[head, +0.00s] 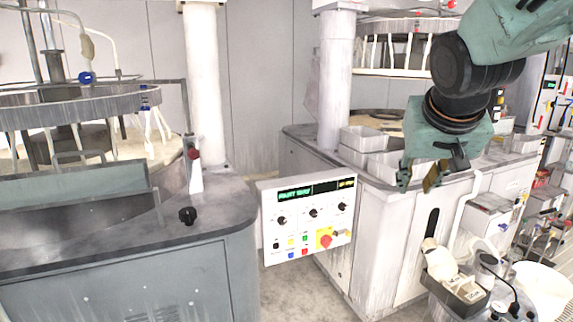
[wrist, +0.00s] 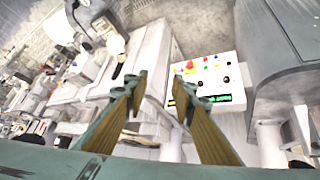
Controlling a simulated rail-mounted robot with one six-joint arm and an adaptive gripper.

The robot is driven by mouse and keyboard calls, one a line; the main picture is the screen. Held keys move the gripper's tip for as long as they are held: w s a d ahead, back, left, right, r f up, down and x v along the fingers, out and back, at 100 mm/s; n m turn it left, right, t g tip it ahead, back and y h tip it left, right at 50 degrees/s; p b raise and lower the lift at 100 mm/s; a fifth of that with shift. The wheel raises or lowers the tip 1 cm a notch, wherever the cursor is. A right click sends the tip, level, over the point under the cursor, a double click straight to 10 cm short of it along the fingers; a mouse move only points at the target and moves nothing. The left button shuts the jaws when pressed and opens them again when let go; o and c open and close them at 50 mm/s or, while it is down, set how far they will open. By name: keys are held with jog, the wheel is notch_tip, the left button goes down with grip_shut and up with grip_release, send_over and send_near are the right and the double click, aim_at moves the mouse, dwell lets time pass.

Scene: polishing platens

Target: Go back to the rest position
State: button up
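My gripper (head: 418,183) hangs from my green and black arm at the right of the head view, fingers pointing down. It appears in front of the white machine cabinet (head: 385,225) and the grey trays on its top. In the wrist view, my gripper (wrist: 160,88) shows two tan-faced fingers standing apart, with nothing between them. Past the fingertips, the white cabinet lies to the left and the control panel (wrist: 212,72) to the right. No object is held.
The control panel (head: 307,222) with knobs and a red button stands between two machines. The grey-topped left machine (head: 120,280) carries a round platen. Grey trays (head: 385,163) sit on the right machine. A bin of bottles (head: 458,290) and a white bucket (head: 543,292) stand lower right.

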jog(key=s+a+f+g, duration=0.1)
jog(key=s+a, duration=0.1)
jog(key=s, duration=0.9)
jog(key=s+a+f+n+g+y, duration=0.1)
jog(key=s+a+f, duration=0.1)
jog(key=s, duration=1)
jog(key=s+a+f+g+y, duration=0.1)
jog(key=s+a, duration=0.3)
jog(key=s, duration=0.8)
jog(key=shift+a+f+n, duration=0.25)
jog(key=shift+f+n, duration=0.15)
jog(key=shift+f, duration=0.15)
